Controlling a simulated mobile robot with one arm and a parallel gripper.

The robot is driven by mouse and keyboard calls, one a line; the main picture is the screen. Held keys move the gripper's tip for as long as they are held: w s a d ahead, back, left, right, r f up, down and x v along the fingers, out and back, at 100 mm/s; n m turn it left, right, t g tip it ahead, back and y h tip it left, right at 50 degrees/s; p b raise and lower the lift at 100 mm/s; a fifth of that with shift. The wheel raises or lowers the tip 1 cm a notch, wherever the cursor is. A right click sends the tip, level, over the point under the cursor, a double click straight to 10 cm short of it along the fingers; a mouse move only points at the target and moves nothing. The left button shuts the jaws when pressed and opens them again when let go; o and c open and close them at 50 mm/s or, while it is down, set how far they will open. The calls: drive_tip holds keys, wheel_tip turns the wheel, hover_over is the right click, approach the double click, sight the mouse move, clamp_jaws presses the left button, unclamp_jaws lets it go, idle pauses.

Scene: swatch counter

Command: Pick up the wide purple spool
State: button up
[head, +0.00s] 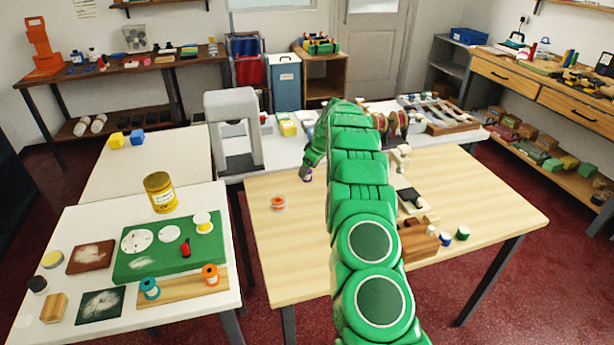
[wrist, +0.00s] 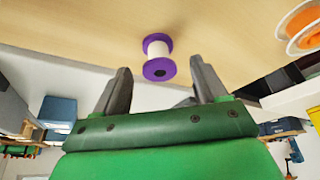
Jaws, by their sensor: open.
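The purple spool (wrist: 159,48) shows in the wrist view, with purple flanges at both ends and a pale middle. It is on the light wooden table top (wrist: 90,25). My gripper (wrist: 160,64) is open, with one grey finger on each side of the spool in the picture. The spool appears just beyond the fingertips, and I see no clear contact. In the head view, my green arm reaches over the wooden table and my gripper (head: 307,172) points down. A small purple patch beneath it is mostly hidden.
An orange spool (head: 278,203) is on the same table, left of my arm; it also shows in the wrist view (wrist: 302,26). A wooden block (head: 416,241) and small spools (head: 462,233) are to the right. A grey press-like stand (head: 236,135) is behind left.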

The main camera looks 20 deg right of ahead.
drive_tip(key=shift+x, duration=1.4)
drive_tip(key=c, duration=1.1)
drive_tip(key=shift+r, duration=0.1)
